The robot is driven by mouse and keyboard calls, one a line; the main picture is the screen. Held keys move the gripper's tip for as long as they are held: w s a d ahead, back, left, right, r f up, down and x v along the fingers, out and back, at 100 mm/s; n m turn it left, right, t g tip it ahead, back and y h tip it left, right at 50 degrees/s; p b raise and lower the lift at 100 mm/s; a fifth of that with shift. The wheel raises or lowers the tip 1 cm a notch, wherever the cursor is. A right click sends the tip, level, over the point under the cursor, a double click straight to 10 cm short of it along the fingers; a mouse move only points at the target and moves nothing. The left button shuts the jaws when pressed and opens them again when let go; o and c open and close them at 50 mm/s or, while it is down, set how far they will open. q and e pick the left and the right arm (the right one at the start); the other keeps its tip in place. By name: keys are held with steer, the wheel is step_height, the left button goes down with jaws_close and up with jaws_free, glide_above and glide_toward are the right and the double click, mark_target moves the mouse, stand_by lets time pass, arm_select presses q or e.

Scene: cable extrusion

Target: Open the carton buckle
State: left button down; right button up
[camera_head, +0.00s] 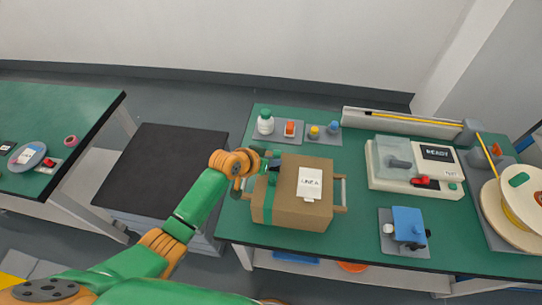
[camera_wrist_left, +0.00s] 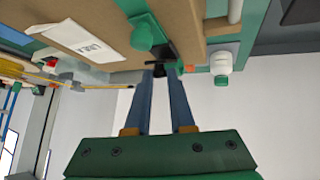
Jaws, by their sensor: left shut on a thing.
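The brown carton (camera_head: 285,208) sits on the green bench with a white label (camera_head: 311,183) on top and a green strap (camera_head: 264,206) on its left side. My left gripper (camera_head: 273,166) is at the carton's back left top edge. In the left wrist view its two blue fingers (camera_wrist_left: 160,78) converge on a small black buckle part (camera_wrist_left: 164,50) at the carton edge, next to a green knob (camera_wrist_left: 145,33). The fingers are shut on this buckle; their exact contact is small and partly hidden. My right gripper is not in view.
Behind the carton are a white bottle (camera_head: 265,123) and small trays with coloured parts. A machine (camera_head: 412,170) stands to the right, with a blue device (camera_head: 407,224) in front and a cable spool (camera_head: 518,205) at far right. Carton handles stick out at the sides.

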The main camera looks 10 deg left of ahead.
arm_select(q)
steer(key=shift+w+r+g, duration=0.25)
steer(key=shift+w+g, duration=0.1)
steer(key=shift+g, duration=0.55)
steer(key=c, duration=0.8)
jaws_free()
steer(key=shift+f, duration=0.1)
steer(key=shift+w, duration=0.15)
steer(key=shift+p, duration=0.3)
steer(key=v, duration=0.7)
